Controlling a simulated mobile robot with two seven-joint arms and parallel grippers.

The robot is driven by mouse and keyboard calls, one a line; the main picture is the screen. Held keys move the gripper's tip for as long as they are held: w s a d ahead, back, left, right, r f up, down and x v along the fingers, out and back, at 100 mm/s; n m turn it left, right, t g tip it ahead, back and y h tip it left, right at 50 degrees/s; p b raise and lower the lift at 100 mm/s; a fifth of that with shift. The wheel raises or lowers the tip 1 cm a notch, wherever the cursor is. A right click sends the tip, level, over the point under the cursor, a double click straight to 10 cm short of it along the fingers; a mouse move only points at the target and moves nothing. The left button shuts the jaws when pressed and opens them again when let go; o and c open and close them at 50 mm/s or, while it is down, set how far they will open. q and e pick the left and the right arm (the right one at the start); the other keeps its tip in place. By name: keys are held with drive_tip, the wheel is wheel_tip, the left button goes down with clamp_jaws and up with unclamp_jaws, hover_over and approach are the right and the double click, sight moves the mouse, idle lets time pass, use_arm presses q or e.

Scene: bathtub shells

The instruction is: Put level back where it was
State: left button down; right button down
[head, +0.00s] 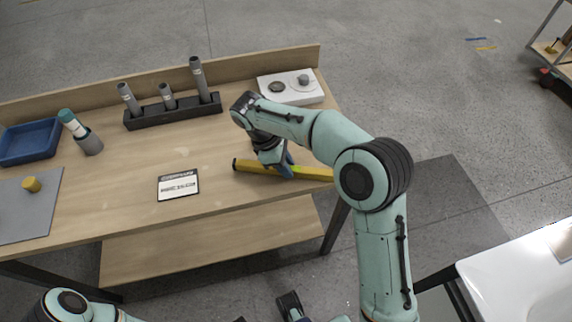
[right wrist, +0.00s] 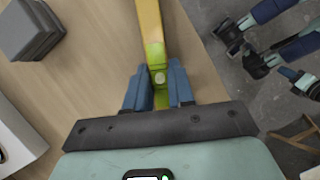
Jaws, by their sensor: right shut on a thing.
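The level is a long yellow bar (head: 250,166) with a green vial section, over the right end of the wooden workbench (head: 120,215). My right gripper (head: 286,165) is shut on it near its middle, blue fingers on either side. In the right wrist view the yellow level (right wrist: 150,22) runs away from between the blue fingers (right wrist: 158,88). Its right end is partly hidden behind my right arm in the head view. I cannot tell whether it touches the bench top. Parts of my left arm show at the bottom of the head view, its jaws unclear.
A black holder (head: 140,122) with several grey cylinders stands at the back. A white plate (head: 300,96) with round parts lies back right. A label card (head: 178,186) lies in front. A blue tray (head: 30,143), a teal-capped cylinder (head: 72,122) and a grey mat (head: 22,215) are left.

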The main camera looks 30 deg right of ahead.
drive_tip(key=shift+r, duration=0.1)
drive_tip(key=c, duration=1)
unclamp_jaws()
drive_tip(key=shift+o, duration=0.2)
drive_tip(key=p+v, duration=0.3)
drive_tip(key=v, duration=0.9)
